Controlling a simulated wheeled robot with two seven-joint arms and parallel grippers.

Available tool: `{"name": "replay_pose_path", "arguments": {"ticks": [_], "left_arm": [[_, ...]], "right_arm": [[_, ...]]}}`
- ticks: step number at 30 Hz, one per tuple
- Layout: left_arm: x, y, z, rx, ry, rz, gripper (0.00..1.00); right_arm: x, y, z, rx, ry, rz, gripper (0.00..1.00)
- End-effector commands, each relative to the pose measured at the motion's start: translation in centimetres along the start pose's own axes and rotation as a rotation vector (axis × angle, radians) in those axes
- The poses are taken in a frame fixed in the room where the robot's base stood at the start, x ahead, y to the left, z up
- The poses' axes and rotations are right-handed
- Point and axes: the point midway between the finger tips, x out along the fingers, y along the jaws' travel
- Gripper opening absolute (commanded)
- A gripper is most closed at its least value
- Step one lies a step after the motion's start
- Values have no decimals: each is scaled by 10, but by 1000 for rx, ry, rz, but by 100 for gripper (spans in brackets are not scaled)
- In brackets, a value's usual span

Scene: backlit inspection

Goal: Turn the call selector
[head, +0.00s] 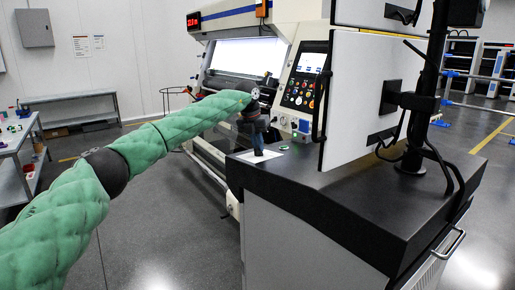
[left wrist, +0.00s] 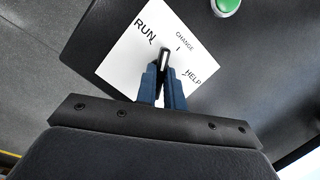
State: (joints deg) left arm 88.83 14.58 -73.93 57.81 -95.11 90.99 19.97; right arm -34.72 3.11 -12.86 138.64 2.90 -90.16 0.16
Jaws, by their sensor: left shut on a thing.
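The call selector (left wrist: 165,57) is a small dark knob with a pale top. It stands on a white label plate (left wrist: 127,66) marked RUN, CHANGE and HELP. In the wrist view the knob lies between the RUN and HELP words, below CHANGE; I cannot tell exactly which mark it points to. In the head view the plate (head: 238,158) lies on the dark counter. My left gripper (head: 258,154) points down over it. Its blue fingers (left wrist: 164,82) are shut on the selector and hide its lower part. My right gripper is not in view.
A green button (head: 284,147) sits on the counter beside the plate; it also shows in the wrist view (left wrist: 227,5). A large white panel (head: 365,95) and a black post (head: 432,90) stand over the dark counter (head: 330,195). A machine control panel (head: 303,85) is behind.

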Motion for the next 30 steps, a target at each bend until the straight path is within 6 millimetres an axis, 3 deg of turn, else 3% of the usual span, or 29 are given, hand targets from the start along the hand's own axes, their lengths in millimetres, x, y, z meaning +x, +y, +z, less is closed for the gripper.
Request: {"name": "replay_pose_path", "arguments": {"ticks": [15,30], "left_arm": [[-1,-2,1,-392,-5,100,0],[-2,-1,2,-516,-4,131,0]], "right_arm": [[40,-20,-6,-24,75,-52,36],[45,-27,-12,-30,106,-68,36]]}}
